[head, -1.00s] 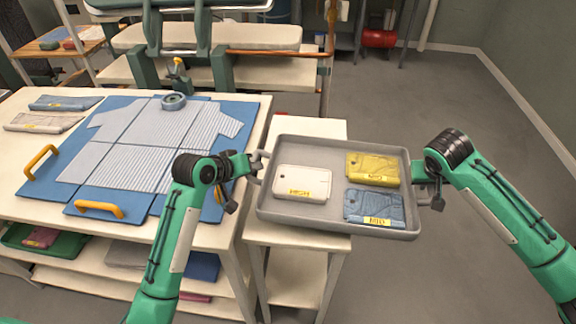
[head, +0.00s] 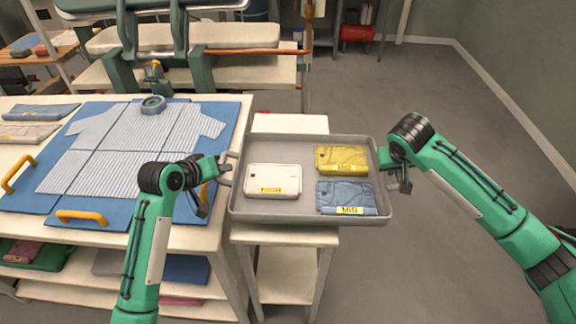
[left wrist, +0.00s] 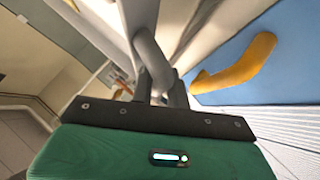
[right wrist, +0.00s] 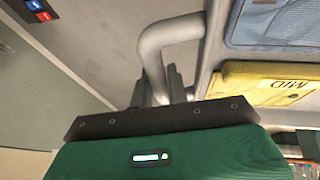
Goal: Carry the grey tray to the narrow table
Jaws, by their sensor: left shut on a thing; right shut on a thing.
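The grey tray (head: 300,219) is above the narrow white table (head: 280,238) in the head view and overhangs its right side. I cannot tell whether it touches the top. A white folded garment (head: 273,180), a yellow one (head: 342,159) and a blue one (head: 346,197) lie in it, with yellow labels. My left gripper (head: 226,168) is shut on the tray's left handle, also seen in the left wrist view (left wrist: 150,50). My right gripper (head: 392,160) is shut on the right handle, which shows clearly in the right wrist view (right wrist: 165,35).
A press and a copper-coloured pipe (head: 250,51) are behind. The floor (head: 450,150) on the right is clear.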

